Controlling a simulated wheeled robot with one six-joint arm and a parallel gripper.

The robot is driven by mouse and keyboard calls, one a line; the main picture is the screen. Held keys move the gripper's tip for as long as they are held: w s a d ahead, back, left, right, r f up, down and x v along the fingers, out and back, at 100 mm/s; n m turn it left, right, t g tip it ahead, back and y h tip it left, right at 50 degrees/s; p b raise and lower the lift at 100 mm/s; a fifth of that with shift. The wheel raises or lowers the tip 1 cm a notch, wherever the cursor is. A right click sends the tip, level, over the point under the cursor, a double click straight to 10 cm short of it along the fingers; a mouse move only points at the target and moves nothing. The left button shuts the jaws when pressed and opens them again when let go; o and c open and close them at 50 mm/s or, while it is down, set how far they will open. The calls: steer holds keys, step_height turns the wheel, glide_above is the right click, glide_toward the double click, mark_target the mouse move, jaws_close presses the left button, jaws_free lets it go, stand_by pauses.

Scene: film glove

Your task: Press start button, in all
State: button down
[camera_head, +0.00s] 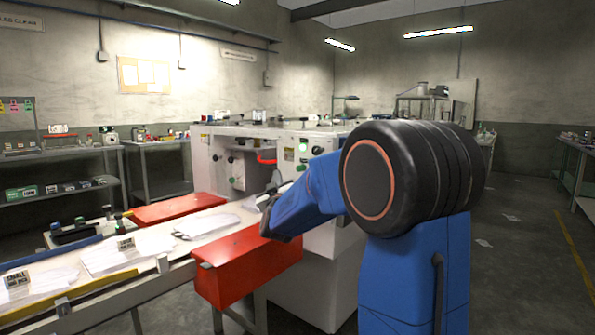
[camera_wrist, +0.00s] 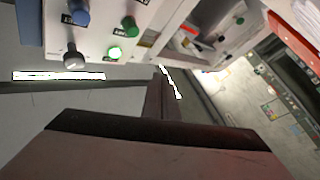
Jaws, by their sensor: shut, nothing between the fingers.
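A white machine (camera_head: 325,238) stands in the middle of the head view, with green and dark buttons on its front. In the wrist view its control panel (camera_wrist: 155,12) fills the top left. The labels are too small to read surely, so I cannot tell which is start. My gripper (camera_wrist: 163,72) is shut and empty, its tips below and right of the lit button. Contact with the panel is not visible.
Red covers (camera_head: 245,262) and a white worktable (camera_head: 150,262) with gloves and small boxes lie to the left of my arm. Shelves (camera_head: 60,188) stand along the left wall. The floor (camera_head: 520,235) at the right is mostly clear.

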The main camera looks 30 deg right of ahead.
steer(key=w+d, duration=0.2)
steer(key=d, duration=0.5)
steer(key=shift+w+d, duration=0.4)
steer(key=shift+d, duration=0.1)
stand_by(1.8)
steer(key=shift+w+d, duration=0.1)
steer(key=shift+d, duration=0.2)
steer(key=shift+w+d, duration=0.15)
steer(key=shift+d, duration=0.25)
stand_by(0.9)
steer(key=shift+a, duration=0.1)
steer(key=shift+s+a, duration=0.3)
steer(key=shift+a, duration=0.4)
steer(key=shift+s+a, duration=0.3)
steer(key=shift+a, duration=0.5)
steer(key=shift+s+a, duration=0.25)
steer(key=shift+a, duration=0.5)
steer(key=shift+s+a, duration=0.3)
steer(key=shift+a, duration=0.5)
